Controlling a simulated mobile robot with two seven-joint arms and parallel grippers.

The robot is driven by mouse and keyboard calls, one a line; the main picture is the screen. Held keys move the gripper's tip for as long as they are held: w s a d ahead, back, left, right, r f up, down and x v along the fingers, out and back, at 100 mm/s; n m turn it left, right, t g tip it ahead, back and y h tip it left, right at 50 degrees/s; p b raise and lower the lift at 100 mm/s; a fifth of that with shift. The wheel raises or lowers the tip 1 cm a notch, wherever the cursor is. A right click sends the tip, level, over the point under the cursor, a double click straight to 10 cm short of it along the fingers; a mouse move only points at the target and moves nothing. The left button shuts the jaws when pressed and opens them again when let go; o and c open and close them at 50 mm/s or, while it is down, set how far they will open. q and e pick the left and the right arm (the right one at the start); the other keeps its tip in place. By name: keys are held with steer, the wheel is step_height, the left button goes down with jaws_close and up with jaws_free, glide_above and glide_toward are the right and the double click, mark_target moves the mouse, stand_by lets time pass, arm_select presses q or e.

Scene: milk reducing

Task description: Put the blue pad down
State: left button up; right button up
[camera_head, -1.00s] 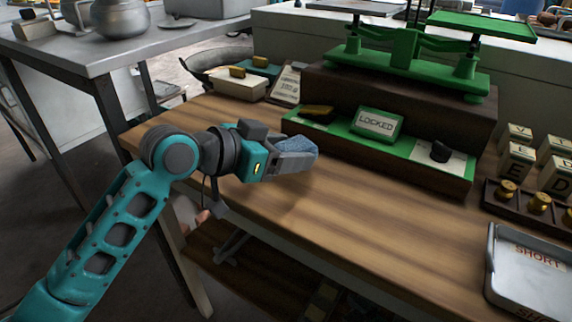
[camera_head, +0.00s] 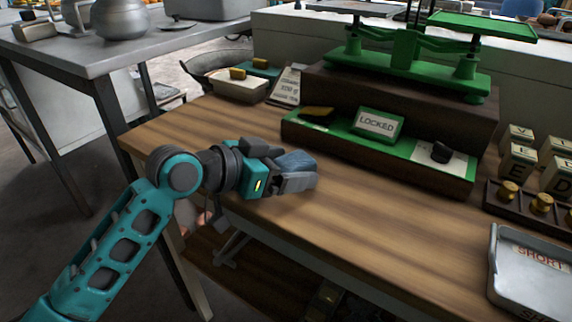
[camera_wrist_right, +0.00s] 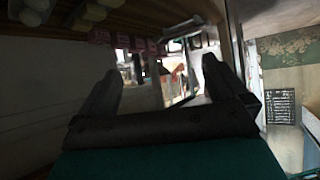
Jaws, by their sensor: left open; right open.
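The blue pad (camera_head: 294,161) is a small, fuzzy, blue-grey block at the left gripper's fingers, low over the wooden table (camera_head: 360,217). My left gripper (camera_head: 298,174) is open, with the pad at its jaws. Its fingers partly hide the pad, and I cannot tell whether the pad rests on the wood or still touches a finger. My right gripper shows in the right wrist view (camera_wrist_right: 160,90), its two dark fingers spread apart with nothing between them.
A green balance scale (camera_head: 405,60) stands on a dark box behind a green strip with a LOCKED sign (camera_head: 377,123). Letter blocks (camera_head: 517,162) and brass weights (camera_head: 541,203) are at the right, near a grey SHORT tray (camera_head: 530,272). The table's middle is clear.

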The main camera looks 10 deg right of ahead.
arm_select(q)
steer(key=shift+r, duration=0.1)
steer(key=shift+a+r, duration=0.15)
steer(key=shift+a, duration=0.05)
steer(key=p+v, duration=0.1)
steer(key=v, duration=1)
steer(key=shift+s+a, duration=0.15)
steer(key=shift+a, duration=0.05)
arm_select(e)
steer(key=shift+s+d, duration=0.2)
steer(key=shift+s, duration=0.1)
arm_select(q)
steer(key=shift+a+r, duration=0.1)
steer(key=shift+r, duration=0.05)
arm_select(e)
steer(key=shift+w+a+r, duration=0.1)
